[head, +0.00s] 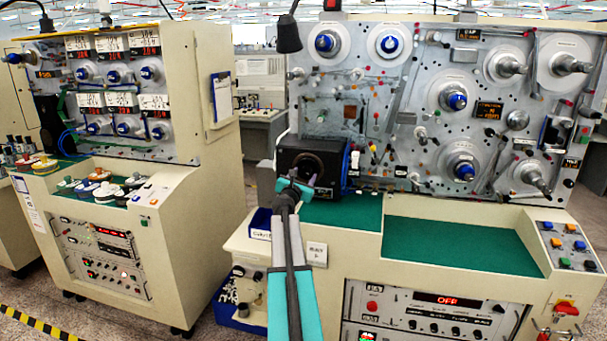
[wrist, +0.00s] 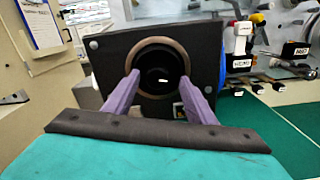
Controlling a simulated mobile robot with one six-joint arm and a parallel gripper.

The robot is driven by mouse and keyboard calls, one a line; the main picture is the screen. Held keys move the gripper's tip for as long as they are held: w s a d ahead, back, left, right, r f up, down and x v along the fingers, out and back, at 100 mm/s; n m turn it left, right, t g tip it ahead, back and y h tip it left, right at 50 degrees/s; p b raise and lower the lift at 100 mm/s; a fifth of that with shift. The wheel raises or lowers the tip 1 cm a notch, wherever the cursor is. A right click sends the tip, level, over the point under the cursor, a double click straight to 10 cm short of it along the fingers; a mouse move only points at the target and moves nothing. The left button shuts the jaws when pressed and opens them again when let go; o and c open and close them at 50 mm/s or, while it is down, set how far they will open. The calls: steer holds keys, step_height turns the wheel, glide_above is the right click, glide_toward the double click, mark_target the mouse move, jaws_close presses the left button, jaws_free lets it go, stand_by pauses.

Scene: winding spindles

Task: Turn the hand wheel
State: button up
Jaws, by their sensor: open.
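A black box-shaped unit (head: 333,160) stands on the left of the right-hand machine's green worktop. In the wrist view the black unit (wrist: 102,62) has a round dark opening with a brown ring (wrist: 160,42) on its front. A blue round part (wrist: 224,68), partly hidden, shows at its right side; I cannot tell for sure which part is the hand wheel. My gripper (head: 303,184) is in front of the unit. In the wrist view my gripper (wrist: 159,76) is open, its two purple fingers pointing at the ring's lower part, with nothing between them. I cannot tell whether they touch it.
The green worktop (head: 455,247) to the right is bare. Labelled levers or handles (wrist: 243,40) stand right of the black unit. Reels, spindles and blue knobs (head: 457,101) stick out of the upright panel. A second cream machine (head: 190,225) stands at the left.

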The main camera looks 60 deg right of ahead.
mark_target(306, 171)
steer(key=shift+p+x, duration=0.35)
steer(key=shift+x, duration=1.1)
